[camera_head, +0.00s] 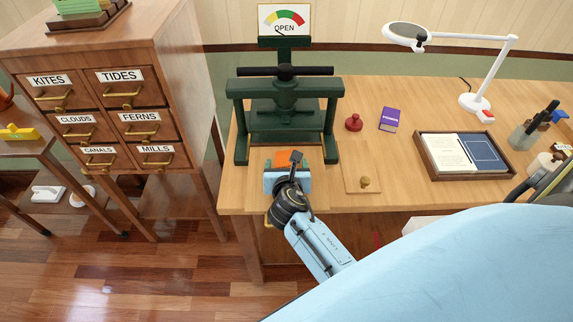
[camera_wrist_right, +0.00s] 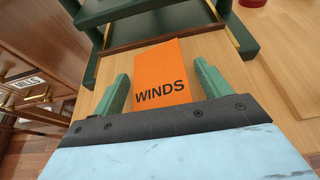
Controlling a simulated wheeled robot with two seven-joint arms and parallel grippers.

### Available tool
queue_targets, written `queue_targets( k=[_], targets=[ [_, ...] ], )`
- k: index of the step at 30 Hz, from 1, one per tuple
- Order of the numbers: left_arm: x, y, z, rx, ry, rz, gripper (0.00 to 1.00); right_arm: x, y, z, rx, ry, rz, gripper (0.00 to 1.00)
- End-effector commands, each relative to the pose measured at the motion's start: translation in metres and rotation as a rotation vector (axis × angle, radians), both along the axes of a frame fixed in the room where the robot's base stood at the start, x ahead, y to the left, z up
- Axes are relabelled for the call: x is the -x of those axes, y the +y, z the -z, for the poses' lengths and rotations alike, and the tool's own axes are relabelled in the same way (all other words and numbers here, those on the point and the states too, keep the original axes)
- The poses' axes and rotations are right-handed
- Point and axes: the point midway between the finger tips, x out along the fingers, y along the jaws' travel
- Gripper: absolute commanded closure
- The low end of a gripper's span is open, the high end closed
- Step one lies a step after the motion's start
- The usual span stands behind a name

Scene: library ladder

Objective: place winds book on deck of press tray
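The orange WINDS book (camera_wrist_right: 160,72) lies flat in front of the green press (camera_head: 286,100), with its title facing up. In the head view only part of the book (camera_head: 282,158) shows past my right gripper (camera_head: 288,172). In the wrist view my right gripper (camera_wrist_right: 163,86) is open, with one green finger on each side of the book and a gap on both sides. My left gripper is not in view.
A board with a brass knob (camera_head: 364,182) lies right of the press. A labelled drawer cabinet (camera_head: 146,75) stands to the left.

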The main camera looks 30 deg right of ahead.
Motion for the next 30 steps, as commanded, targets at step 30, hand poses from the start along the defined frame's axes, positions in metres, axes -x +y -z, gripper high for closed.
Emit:
queue_targets(
  k=[30],
  targets=[
    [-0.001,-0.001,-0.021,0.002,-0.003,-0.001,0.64,0.091,0.056,-0.048,0.000,0.000,0.000,0.24]
  ],
)
